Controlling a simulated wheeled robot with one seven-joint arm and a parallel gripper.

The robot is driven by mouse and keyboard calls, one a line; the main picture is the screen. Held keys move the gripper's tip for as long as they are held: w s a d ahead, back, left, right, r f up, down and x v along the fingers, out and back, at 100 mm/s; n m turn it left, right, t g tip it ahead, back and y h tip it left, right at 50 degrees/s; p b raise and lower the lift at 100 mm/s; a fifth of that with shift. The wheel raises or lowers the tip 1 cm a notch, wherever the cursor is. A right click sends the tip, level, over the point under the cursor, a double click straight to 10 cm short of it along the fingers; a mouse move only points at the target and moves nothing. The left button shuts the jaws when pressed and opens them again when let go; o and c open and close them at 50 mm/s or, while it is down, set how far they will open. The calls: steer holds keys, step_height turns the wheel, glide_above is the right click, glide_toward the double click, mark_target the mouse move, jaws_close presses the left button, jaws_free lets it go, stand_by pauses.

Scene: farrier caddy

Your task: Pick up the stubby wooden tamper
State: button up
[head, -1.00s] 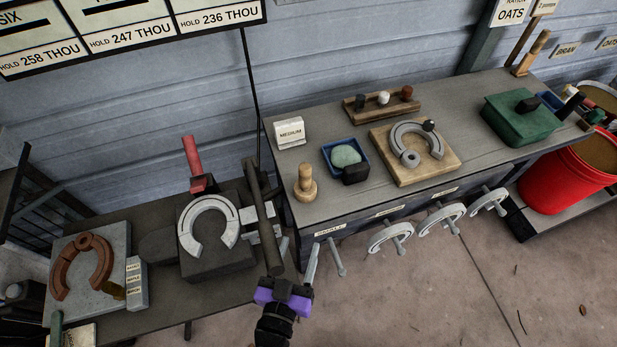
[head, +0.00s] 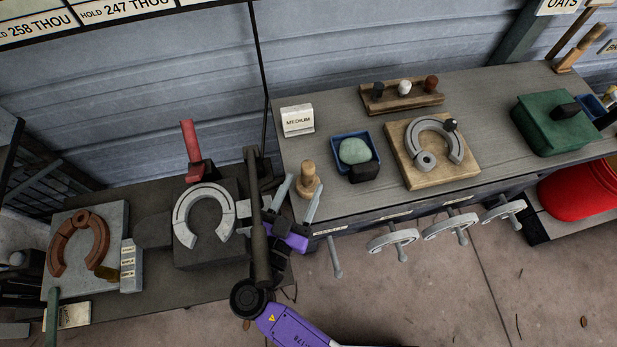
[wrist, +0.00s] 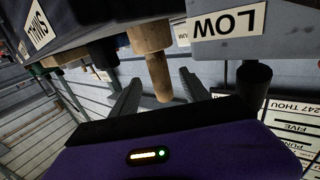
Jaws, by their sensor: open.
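The stubby wooden tamper (head: 308,183) stands upright at the near left corner of the workbench, with a wide round foot and a narrower handle. My gripper (head: 298,195) is open and empty at that corner, its two grey fingers pointing toward the tamper. The right finger overlaps the tamper's lower edge in the head view. In the wrist view the tamper (wrist: 151,55) appears inverted, its handle end between the two open fingers (wrist: 160,93). I cannot tell whether a finger touches it.
A blue tray (head: 338,157) with a green lump and dark block is right of the tamper. A MEDIUM sign (head: 297,120) stands behind it. Handwheels (head: 391,242) stick out from the bench front. A dark upright bar (head: 260,235) and horseshoe block (head: 205,258) are left of my gripper.

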mark_target(305, 181)
steer(key=p+x, duration=0.1)
steer(key=x, duration=0.3)
steer(key=shift+w+d+f, duration=0.1)
steer(key=shift+c, duration=0.2)
jaws_close()
